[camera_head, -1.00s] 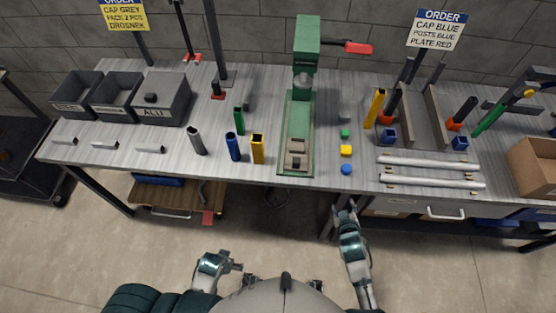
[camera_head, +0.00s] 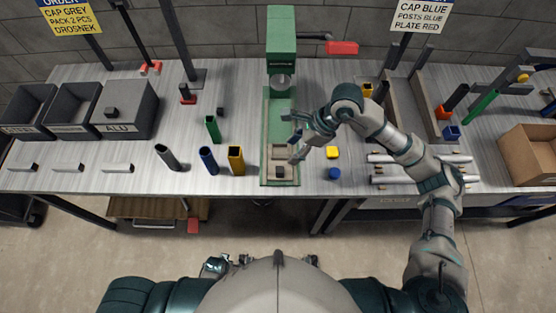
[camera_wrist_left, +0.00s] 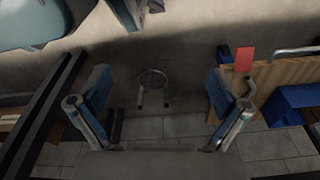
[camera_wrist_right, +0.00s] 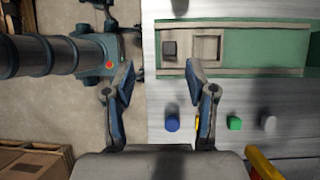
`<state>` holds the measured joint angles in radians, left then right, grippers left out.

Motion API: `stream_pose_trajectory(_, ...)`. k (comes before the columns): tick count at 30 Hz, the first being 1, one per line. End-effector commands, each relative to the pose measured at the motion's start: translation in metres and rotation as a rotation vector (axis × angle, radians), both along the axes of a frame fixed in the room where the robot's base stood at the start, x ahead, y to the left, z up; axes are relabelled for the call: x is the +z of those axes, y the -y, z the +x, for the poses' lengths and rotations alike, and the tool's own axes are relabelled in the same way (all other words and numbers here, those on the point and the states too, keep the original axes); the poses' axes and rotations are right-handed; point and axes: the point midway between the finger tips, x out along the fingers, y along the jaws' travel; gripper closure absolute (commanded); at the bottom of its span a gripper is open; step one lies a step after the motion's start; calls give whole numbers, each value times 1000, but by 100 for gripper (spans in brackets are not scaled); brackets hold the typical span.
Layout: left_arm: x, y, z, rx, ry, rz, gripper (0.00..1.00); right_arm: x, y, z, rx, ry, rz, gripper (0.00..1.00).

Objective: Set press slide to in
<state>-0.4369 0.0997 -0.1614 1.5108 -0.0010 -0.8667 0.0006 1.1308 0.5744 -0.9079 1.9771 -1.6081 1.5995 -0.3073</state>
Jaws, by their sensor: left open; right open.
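The green press (camera_head: 281,45) stands at the middle of the bench, with a red-ended lever at its top right. Its slide (camera_head: 281,153), a beige plate with a square recess and a dark knob (camera_head: 280,172), lies at the front end of the green bed, clear of the ram (camera_head: 281,82). The slide also shows in the right wrist view (camera_wrist_right: 207,48). My right gripper (camera_head: 292,138) is open and empty beside the slide's right edge; any contact cannot be told. My left gripper (camera_wrist_left: 150,85) is open and empty, low in front of the bench.
Blue (camera_head: 334,174) and yellow (camera_head: 332,153) caps stand right of the press, close to my right gripper. Coloured tubes, such as the yellow one (camera_head: 236,160), stand left of it. Grey bins (camera_head: 125,108) are far left, light rods (camera_head: 420,169) right.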

Motion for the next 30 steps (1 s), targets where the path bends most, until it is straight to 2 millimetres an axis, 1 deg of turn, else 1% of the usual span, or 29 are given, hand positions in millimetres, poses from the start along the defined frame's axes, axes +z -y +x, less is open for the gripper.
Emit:
stream_pose_trajectory(1,-3,0,-2,0,-1,-1,0,1,11,5,-3,27,-56,44)
stream_pose_trajectory(3,-4,1,-3,0,-2,0,0,-1,20,9,-5,44,-102,44)
stream_pose_trajectory(6,-4,1,-3,0,-2,0,0,-8,21,10,-5,48,-120,44)
stream_pose_trajectory(8,-4,1,-2,0,-1,-1,0,-16,17,10,-4,44,-118,44)
stream_pose_trajectory(11,-3,0,-1,0,-1,-1,0,-35,9,10,-4,42,-117,44)
stream_pose_trajectory(18,0,0,2,0,-1,-2,0,-89,-16,9,-3,40,-115,44)
stream_pose_trajectory(24,3,0,5,1,1,0,0,-129,-31,9,-5,42,-113,44)
stream_pose_trajectory(27,5,0,6,1,0,1,0,-144,-37,9,-5,43,-112,44)
stream_pose_trajectory(30,6,0,7,2,-1,1,0,-154,-41,10,-5,44,-112,44)
